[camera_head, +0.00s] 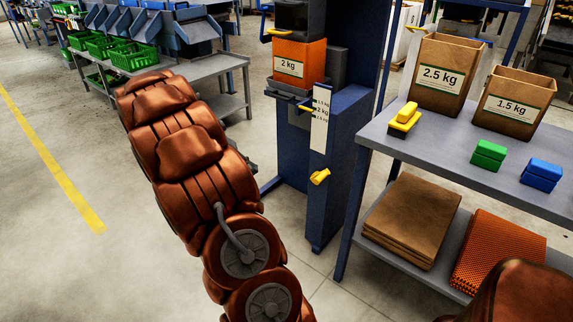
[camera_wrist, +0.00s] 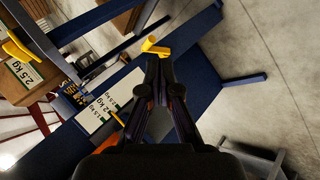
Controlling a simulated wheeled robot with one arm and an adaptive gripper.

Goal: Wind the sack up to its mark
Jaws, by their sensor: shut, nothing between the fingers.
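The orange sack labelled 2 kg (camera_head: 298,64) sits upright on a small dark platform on the blue stand (camera_head: 338,130). Beside it is a white scale plate (camera_head: 320,118) with several weight marks, which also shows in the wrist view (camera_wrist: 103,103). A small yellow pointer (camera_wrist: 117,117) lies at the plate's edge there. A yellow crank handle (camera_head: 319,177) sticks out lower on the stand. In the wrist view, the crank (camera_wrist: 155,47) is just beyond the fingertips of my gripper (camera_wrist: 158,62), which is shut and empty. I cannot tell whether they touch. The head view does not show the gripper clearly.
A grey table (camera_head: 480,150) at the right holds brown 2.5 kg (camera_head: 439,72) and 1.5 kg bags (camera_head: 513,102) and yellow, green and blue blocks. Its lower shelf carries flat sacks. A grey bench (camera_head: 205,68) with green crates stands at the back left. The left floor is clear.

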